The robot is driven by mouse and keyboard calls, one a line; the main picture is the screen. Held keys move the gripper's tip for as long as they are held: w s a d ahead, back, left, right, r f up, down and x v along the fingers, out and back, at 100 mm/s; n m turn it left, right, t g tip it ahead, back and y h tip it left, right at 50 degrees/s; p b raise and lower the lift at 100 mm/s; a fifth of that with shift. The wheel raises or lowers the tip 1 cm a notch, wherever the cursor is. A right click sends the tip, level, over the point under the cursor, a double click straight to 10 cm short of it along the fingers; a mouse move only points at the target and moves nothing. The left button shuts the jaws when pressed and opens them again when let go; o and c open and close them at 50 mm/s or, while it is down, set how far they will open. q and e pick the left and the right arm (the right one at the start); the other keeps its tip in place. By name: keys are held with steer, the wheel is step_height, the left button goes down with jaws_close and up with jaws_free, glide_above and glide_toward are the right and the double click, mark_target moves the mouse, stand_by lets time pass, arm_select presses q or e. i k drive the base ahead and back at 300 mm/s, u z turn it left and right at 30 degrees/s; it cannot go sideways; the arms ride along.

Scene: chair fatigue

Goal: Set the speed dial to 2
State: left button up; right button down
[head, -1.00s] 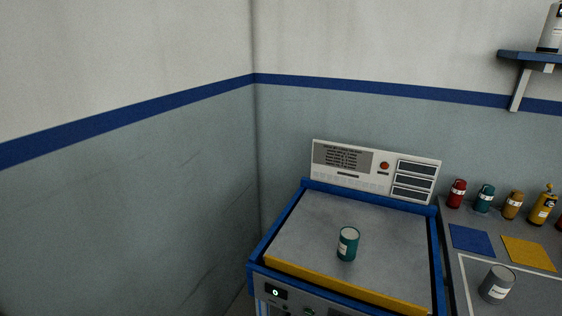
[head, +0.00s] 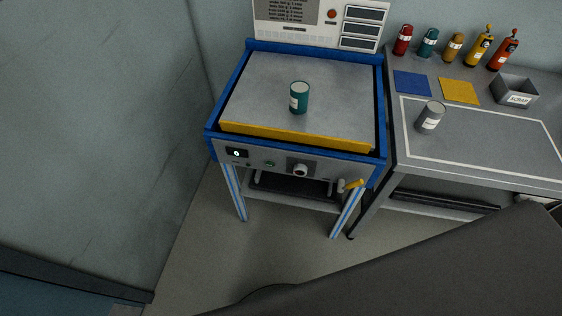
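The machine (head: 217,138) is a blue-framed table with a grey top and a yellow front strip. On its front panel sits a round light knob on a dark square plate, which looks like the speed dial (head: 300,170). Its pointer and markings are too small to read. A small dark display (head: 236,153) left of it seems to show 0. A green button (head: 270,163) lies between them. A teal can (head: 299,98) stands upright on the grey top. Neither of my grippers is in view.
A yellow-handled lever (head: 352,184) sticks out at the panel's right end. A grey bench (head: 480,150) on the right holds a grey can (head: 430,117), a scrap box (head: 515,92) and several coloured bottles. The floor (head: 240,250) before the machine looks clear.

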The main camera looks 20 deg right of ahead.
mark_target(300, 170)
steer(key=z, duration=0.4)
steer(key=k, duration=1.05)
steer(key=z, duration=0.95)
steer(key=i, duration=0.7)
steer(key=z, duration=0.25)
